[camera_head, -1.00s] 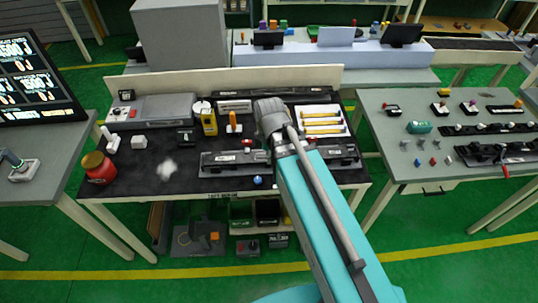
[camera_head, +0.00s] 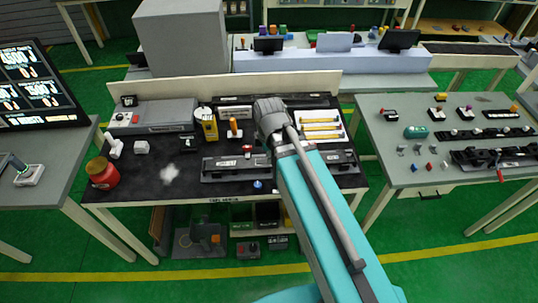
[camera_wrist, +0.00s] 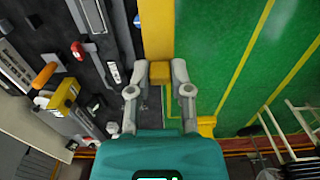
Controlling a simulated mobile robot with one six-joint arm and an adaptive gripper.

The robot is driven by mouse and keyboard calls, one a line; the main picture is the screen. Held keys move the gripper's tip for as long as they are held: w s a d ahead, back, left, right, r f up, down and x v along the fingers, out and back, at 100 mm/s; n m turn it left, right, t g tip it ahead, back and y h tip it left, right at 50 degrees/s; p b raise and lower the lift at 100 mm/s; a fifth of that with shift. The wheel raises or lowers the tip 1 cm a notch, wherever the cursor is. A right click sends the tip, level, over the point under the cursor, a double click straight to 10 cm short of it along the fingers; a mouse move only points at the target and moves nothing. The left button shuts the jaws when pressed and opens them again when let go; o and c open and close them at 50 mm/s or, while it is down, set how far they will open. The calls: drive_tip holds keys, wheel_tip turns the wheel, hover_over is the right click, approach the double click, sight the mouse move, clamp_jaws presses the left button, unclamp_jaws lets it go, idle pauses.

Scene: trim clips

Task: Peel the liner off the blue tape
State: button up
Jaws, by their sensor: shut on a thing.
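My gripper (camera_wrist: 160,72) shows in the wrist view, with its two grey fingers closed about a small yellow-brown piece (camera_wrist: 160,80). I cannot tell whether this piece is the liner. In the head view my arm hides the gripper. I cannot make out the blue tape for certain in either view. The long grey fixture (camera_head: 228,168) with a red clamp (camera_head: 247,148) lies along the front of the bench, partly behind my arm. The red clamp also shows in the wrist view (camera_wrist: 77,48).
On the bench are a yellow dispenser (camera_head: 208,124), an orange-handled tool (camera_head: 234,128), a tray of yellow strips (camera_head: 340,124) and a red jar (camera_head: 102,174). A blue knob (camera_head: 258,184) sits at the front edge. A second table (camera_head: 395,160) stands right. Green floor lies before the bench.

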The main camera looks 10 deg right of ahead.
drive_tip(key=shift+r+p, duration=0.4)
drive_tip(key=shift+r, duration=0.1)
idle(0.3)
